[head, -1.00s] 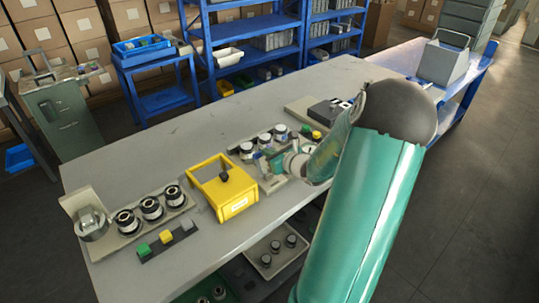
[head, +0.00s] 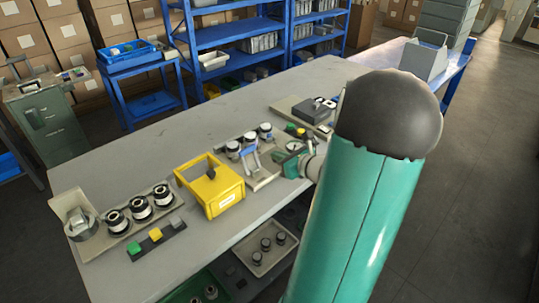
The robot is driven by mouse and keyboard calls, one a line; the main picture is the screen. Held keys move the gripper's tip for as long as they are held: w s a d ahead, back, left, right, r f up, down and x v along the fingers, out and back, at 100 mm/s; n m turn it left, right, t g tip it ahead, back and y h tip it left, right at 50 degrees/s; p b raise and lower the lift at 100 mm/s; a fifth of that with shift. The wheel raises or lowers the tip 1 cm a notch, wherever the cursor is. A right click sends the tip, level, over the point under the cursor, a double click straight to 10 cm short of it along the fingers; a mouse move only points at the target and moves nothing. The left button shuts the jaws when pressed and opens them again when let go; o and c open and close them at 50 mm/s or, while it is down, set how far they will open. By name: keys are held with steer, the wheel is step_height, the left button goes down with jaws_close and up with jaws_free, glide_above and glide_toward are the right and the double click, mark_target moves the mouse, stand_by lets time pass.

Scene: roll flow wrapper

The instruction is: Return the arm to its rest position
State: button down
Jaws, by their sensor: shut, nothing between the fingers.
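My green arm rises from the bottom of the head view, with a dark round elbow at the upper right. My gripper (head: 287,166) is partly hidden behind the arm, over the right part of the grey workbench (head: 150,150). It is shut and looks empty.
A tray of black rollers (head: 140,208) and a strip with green, yellow and grey blocks (head: 156,236) lie at the bench's left end. A dark device (head: 305,108) stands behind my gripper. A lower shelf tray (head: 264,250) holds rollers. The bench's back left is clear.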

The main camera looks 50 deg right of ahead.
steer(key=shift+s+r, duration=0.2)
steer(key=shift+s, duration=0.3)
steer(key=shift+s+a, duration=0.1)
steer(key=w+a+r+n+g+y, duration=0.2)
steer(key=a+r+n+g+y, duration=0.15)
steer(key=a+n, duration=0.75)
steer(key=w+a+r+n+g+y, duration=0.3)
steer(key=a+n, duration=0.4)
steer(key=a, duration=0.9)
steer(key=s+a+r+n+g+h, duration=0.1)
steer(key=s+a+r+n+h, duration=0.1)
steer(key=s+a+n, duration=0.3)
steer(key=s+a+r+n+g+h, duration=0.1)
steer(key=s+a+r+n+h, duration=0.2)
steer(key=n, duration=1.1)
steer(key=shift+s+a+r, duration=0.25)
steer(key=shift+s+a, duration=1.4)
steer(key=shift+s, duration=0.35)
